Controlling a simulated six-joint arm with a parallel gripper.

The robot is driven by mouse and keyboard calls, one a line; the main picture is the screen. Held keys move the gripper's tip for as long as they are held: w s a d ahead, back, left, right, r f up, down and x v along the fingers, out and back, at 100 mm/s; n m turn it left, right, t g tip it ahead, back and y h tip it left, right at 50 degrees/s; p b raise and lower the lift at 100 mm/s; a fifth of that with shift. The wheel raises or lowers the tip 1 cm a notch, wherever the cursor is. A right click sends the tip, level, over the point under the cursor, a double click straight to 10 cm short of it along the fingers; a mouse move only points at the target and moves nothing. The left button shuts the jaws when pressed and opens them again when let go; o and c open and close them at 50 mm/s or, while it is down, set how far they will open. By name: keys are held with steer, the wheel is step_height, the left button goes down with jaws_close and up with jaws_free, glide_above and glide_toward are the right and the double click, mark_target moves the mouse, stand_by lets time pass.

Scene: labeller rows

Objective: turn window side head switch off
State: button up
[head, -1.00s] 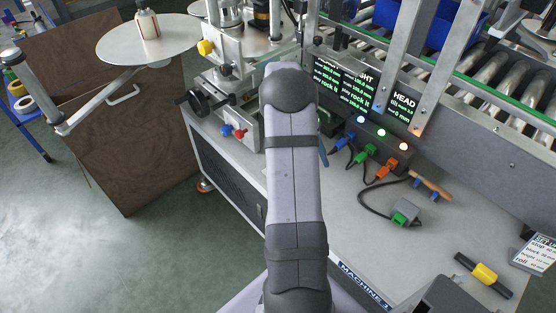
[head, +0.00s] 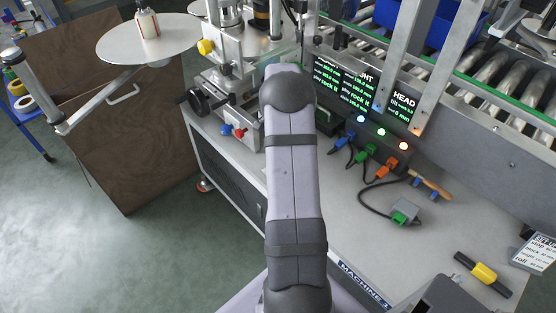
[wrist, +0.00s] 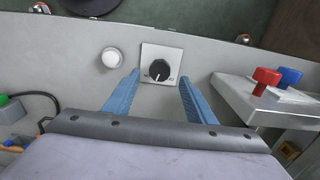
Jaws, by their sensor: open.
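A black rotary switch (wrist: 158,72) sits on a pale square plate (wrist: 174,51) in the wrist view. A white mark shows on the lower part of its knob; the small lettering beside it is too small to read. A round white lamp or button (wrist: 112,57) is just left of the plate. My gripper (wrist: 160,77) is open, with one blue finger on each side of the switch's lower part. Whether the fingers touch it, I cannot tell. In the head view my arm hides the gripper and the switch.
A red knob (wrist: 265,78) and a blue knob (wrist: 289,77) stand on a metal block close right of the gripper. Lit screens (head: 342,86), coloured plugs with cables, and a grey box (head: 405,211) are on the bench right of my arm. A yellow-and-black tool (head: 484,273) lies farther right.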

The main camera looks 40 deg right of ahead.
steer(key=shift+f, duration=2.25)
steer(key=c, duration=1)
